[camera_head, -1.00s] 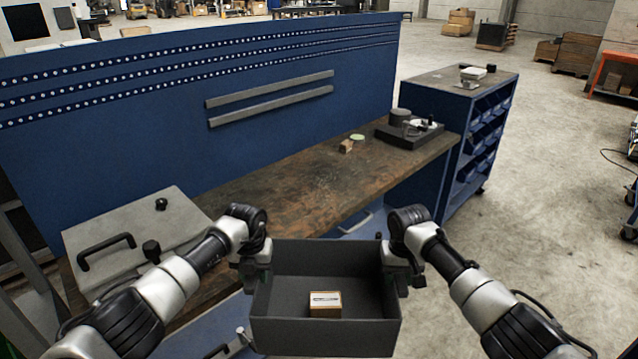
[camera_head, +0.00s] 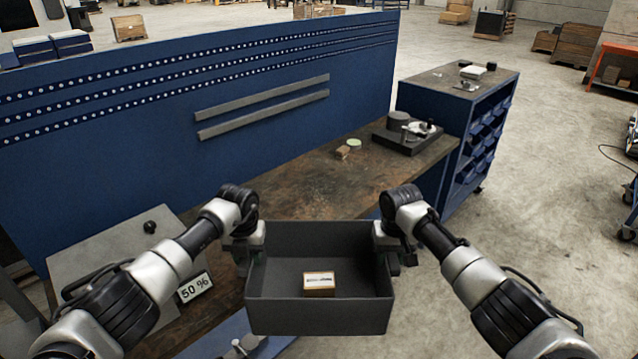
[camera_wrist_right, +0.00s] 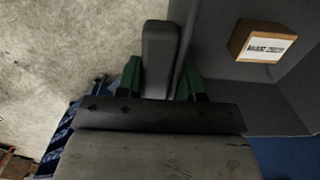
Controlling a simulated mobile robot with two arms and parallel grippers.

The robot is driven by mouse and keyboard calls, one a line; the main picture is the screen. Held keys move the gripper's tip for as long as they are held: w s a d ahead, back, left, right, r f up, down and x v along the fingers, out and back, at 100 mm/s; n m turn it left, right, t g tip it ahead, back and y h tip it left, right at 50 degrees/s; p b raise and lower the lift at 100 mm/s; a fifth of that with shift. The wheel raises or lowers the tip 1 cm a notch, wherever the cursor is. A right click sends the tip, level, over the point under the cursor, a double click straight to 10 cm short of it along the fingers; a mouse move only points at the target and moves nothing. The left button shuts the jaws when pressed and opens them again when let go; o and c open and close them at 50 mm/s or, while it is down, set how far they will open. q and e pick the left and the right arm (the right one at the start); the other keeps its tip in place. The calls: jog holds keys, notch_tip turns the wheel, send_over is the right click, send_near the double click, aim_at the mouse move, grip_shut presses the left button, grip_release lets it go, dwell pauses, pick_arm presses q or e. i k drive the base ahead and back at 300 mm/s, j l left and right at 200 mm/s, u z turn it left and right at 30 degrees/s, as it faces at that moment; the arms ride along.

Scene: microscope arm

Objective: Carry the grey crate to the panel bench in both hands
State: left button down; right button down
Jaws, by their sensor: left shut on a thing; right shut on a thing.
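The grey crate (camera_head: 320,316) hangs level between my two grippers, in front of and partly over the near edge of the panel bench (camera_head: 300,190). A small cardboard box with a white label (camera_head: 319,284) lies inside it. My left gripper (camera_head: 245,262) is shut on the crate's left wall. My right gripper (camera_head: 393,258) is shut on its right wall. In the right wrist view the green-padded fingers of the right gripper (camera_wrist_right: 160,80) straddle the crate's wall, and the labelled box (camera_wrist_right: 262,44) shows inside. The crate's underside is hidden.
A grey case with a "50 %" sign (camera_head: 194,287) is on the bench's left. A black device (camera_head: 408,136), a small brown block (camera_head: 342,152) and a green-topped round item (camera_head: 354,144) sit at the far right. The bench's middle is clear. A blue cabinet (camera_head: 460,110) stands beyond.

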aim_at(319, 193)
jog(key=i, duration=1.7)
